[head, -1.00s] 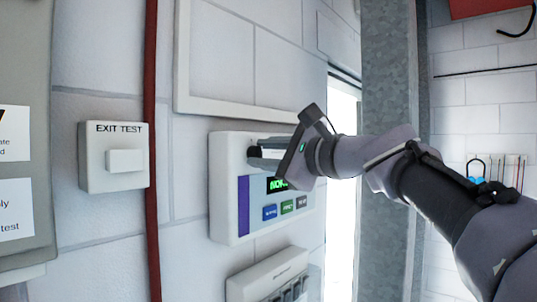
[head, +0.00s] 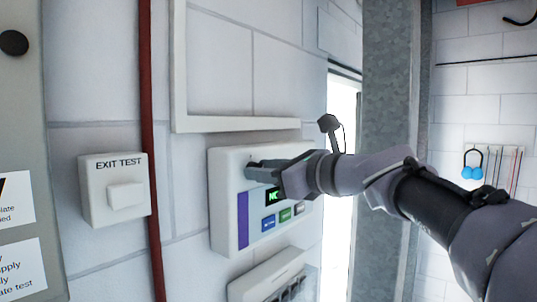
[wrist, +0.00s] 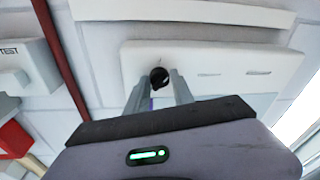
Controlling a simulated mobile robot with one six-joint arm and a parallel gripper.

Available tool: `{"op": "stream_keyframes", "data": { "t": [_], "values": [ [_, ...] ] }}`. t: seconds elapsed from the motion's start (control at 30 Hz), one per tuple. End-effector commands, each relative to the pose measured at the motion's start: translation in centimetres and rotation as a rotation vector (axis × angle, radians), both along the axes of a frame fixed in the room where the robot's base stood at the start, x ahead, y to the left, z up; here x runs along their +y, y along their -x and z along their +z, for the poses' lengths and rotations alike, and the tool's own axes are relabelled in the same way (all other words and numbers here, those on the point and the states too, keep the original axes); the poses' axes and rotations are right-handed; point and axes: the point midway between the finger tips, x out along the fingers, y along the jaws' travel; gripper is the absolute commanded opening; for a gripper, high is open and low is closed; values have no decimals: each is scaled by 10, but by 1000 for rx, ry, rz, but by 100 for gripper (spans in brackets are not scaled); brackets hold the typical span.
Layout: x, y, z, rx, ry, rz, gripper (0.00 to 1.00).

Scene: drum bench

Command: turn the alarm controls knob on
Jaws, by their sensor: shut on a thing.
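The alarm panel (head: 227,210) is a white wall box with a purple strip, a green-lit display (head: 272,197) and blue, green and grey buttons. Its small black knob (wrist: 159,77) shows in the wrist view on the panel's face, between my two finger ends. My gripper (head: 256,168) reaches in from the right at the panel's upper part and is shut on the knob; it also shows in the wrist view (wrist: 160,88). In the head view my fingers hide the knob. A thin mark is just above the knob in the wrist view; its setting cannot be read.
An EXIT TEST box (head: 117,190) and a red pipe (head: 150,150) are on the wall to the left. Another white box (head: 265,278) is just below the panel. A raised white frame (head: 240,124) is above it. A grey metal post (head: 388,120) stands right, behind my arm.

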Motion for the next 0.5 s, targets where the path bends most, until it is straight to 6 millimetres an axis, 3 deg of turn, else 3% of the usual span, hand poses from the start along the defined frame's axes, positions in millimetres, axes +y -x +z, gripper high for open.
{"op": "stream_keyframes", "data": {
  "t": [0.5],
  "values": [
    [-1, -2, -1, 381, -291, -1, 0]
  ]
}}
